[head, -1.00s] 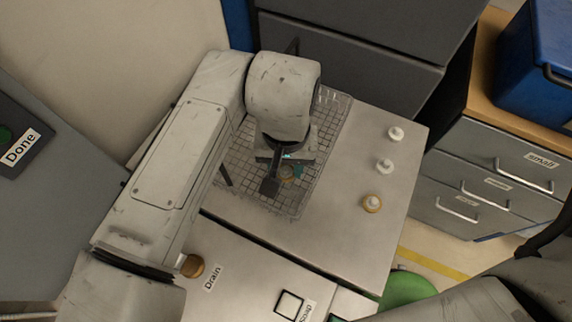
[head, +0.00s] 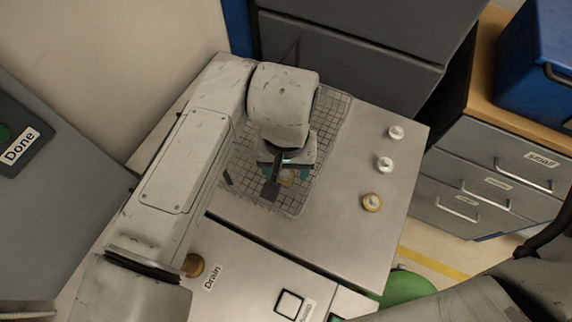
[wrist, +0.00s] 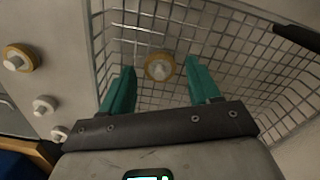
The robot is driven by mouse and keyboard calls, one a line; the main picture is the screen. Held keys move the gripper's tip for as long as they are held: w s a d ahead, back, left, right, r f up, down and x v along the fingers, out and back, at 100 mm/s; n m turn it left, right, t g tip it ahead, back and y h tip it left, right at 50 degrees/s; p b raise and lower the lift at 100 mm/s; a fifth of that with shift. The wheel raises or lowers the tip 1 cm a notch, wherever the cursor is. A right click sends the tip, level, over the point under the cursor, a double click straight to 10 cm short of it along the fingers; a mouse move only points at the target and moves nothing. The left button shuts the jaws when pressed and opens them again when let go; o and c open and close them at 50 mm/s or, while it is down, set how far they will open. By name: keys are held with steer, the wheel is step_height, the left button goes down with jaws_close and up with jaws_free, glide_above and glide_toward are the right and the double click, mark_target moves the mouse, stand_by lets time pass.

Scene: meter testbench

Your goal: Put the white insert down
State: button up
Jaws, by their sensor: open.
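My gripper (head: 284,172) is over the wire basket (head: 332,125) in the head view, its teal fingers spread apart. In the wrist view, my gripper (wrist: 160,66) is open with nothing held. A round piece with a white centre and a tan ring (wrist: 160,70) lies on the basket mesh, framed between the fingers and apart from both. I cannot tell for sure whether this piece is the white insert. Two all-white pieces (head: 396,132) (head: 384,164) stand on the metal bench to the right.
A similar tan-ringed piece (head: 372,202) stands near the white ones. The basket's wire walls surround my fingers. A "Drain" label (head: 213,278) and a brown knob (head: 193,265) are at the front. The bench right of the basket has free room.

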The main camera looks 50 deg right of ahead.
mark_target(286, 173)
step_height(286, 173, up, 12)
steer(key=shift+r, duration=0.15)
stand_by(0.4)
stand_by(0.3)
